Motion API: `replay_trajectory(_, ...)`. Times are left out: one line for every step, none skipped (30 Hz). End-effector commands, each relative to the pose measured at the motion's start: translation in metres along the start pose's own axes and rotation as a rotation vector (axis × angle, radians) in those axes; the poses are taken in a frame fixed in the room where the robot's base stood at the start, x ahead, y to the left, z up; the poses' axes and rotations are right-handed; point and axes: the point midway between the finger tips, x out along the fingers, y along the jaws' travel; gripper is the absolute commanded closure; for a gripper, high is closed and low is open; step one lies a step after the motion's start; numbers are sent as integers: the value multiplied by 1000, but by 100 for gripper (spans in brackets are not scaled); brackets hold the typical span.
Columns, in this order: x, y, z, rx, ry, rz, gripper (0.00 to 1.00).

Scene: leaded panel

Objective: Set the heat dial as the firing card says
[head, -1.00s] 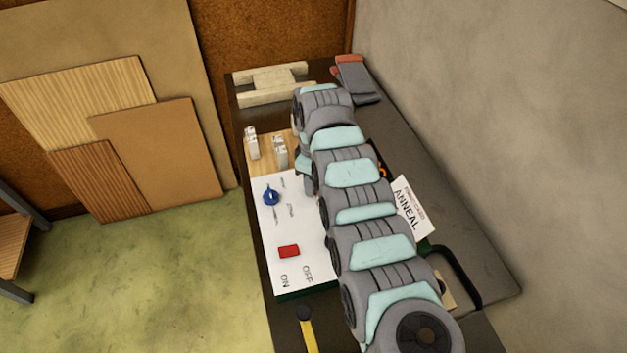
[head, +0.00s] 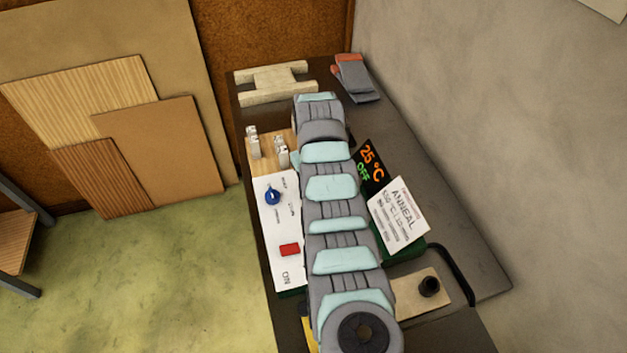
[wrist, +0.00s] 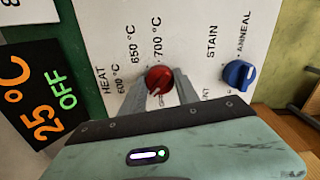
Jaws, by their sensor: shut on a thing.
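In the wrist view my gripper (wrist: 158,90) is shut on the red heat dial (wrist: 158,77), one finger on each side. A white mark shows on the dial's lower part, away from the 650 °C and 700 °C labels above it. The 600 °C label is to its left. In the head view my arm hides the heat dial and gripper. The firing card (head: 399,216) reads ANNEAL with a temperature line below, too small to read surely. The display (head: 369,165) reads 25 °C and OFF.
A blue dial (head: 272,196) with STAIN and ANNEAL labels sits beside the heat dial; it also shows in the wrist view (wrist: 239,74). A red switch (head: 289,249) is on the same white panel. Gloves (head: 355,80) and a pale stand (head: 272,82) lie behind.

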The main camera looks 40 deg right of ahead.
Motion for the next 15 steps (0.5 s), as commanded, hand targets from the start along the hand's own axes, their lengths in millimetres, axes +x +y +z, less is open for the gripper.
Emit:
replay_trajectory(0,0,0,13,0,0,100)
replay_trajectory(0,0,0,21,0,0,100)
replay_trajectory(0,-1,0,30,0,0,100)
replay_trajectory(0,-1,0,36,0,0,100)
replay_trajectory(0,-1,0,41,1,0,100)
replay_trajectory(0,-1,0,46,1,0,100)
replay_trajectory(0,-1,0,49,1,0,100)
replay_trajectory(0,-1,0,51,1,0,100)
replay_trajectory(0,-1,0,53,1,0,100)
replay_trajectory(0,0,0,55,1,0,100)
replay_trajectory(0,0,0,55,1,-1,100)
replay_trajectory(0,0,0,56,1,-1,100)
replay_trajectory(0,0,0,56,1,-1,100)
replay_trajectory(0,0,0,56,1,-1,100)
replay_trajectory(0,0,0,56,1,-1,100)
